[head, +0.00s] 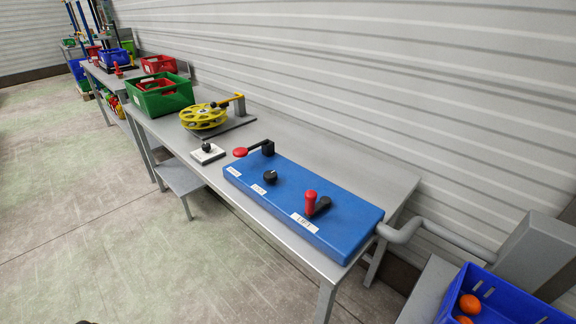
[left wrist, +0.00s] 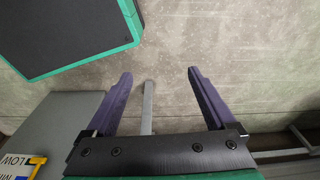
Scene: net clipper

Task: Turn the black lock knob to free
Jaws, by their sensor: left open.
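The black lock knob (head: 270,177) is a small round knob with a pale mark on its top. The knob is not in the left wrist view. My right gripper is not seen.
A white-based joystick (head: 207,153), yellow wheel (head: 204,117) and green crate (head: 160,97) are farther left. A grey pipe (head: 435,230) runs right. A green-edged dark panel (left wrist: 70,30) is near my left gripper.

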